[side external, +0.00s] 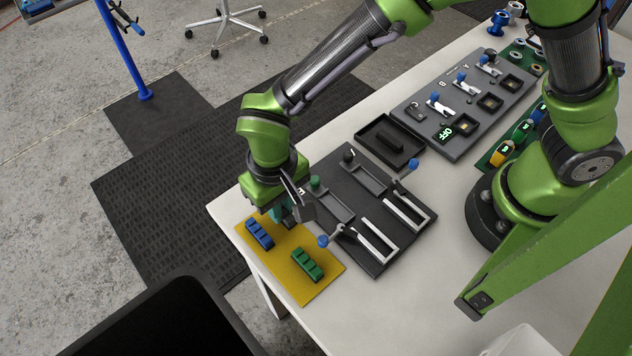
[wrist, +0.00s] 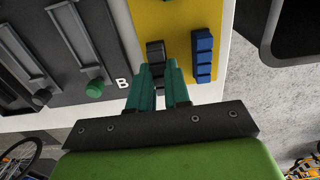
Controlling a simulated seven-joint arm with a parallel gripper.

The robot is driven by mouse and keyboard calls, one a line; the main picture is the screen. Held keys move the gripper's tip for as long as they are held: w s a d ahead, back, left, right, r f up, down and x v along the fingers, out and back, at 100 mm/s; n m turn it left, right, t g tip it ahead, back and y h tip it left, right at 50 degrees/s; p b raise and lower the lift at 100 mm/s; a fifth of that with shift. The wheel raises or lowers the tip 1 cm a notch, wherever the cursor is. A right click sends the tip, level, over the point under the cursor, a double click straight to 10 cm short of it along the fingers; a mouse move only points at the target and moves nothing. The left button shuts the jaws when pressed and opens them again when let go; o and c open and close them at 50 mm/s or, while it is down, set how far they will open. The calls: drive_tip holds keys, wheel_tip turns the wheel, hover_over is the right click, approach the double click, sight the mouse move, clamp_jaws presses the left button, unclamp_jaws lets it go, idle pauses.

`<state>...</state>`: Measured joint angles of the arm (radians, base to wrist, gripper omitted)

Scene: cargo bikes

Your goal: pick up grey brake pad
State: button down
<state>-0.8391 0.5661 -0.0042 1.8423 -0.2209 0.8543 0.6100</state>
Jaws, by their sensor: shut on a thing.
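The grey brake pad (wrist: 155,52) shows dark grey between the teal fingers of my gripper (wrist: 158,82) in the wrist view. My gripper is shut on it, over the end of the yellow mat (wrist: 168,16). In the side external view my gripper (side external: 279,216) is low at the mat's upper corner, and the grey pad is hidden behind it. A blue brake pad (side external: 259,233) and a green brake pad (side external: 307,265) lie on the yellow mat (side external: 283,263). The blue pad also shows in the wrist view (wrist: 202,55). I cannot tell whether the grey pad touches the mat.
A dark fixture board (side external: 374,244) with slots, handles and a green knob (side external: 315,183) stands right beside my gripper. A black tray (side external: 390,141) and a grey switch panel (side external: 465,105) lie farther back. The white table's (side external: 345,310) front area is clear.

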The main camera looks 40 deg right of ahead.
drive_tip(key=shift+r, duration=2.9)
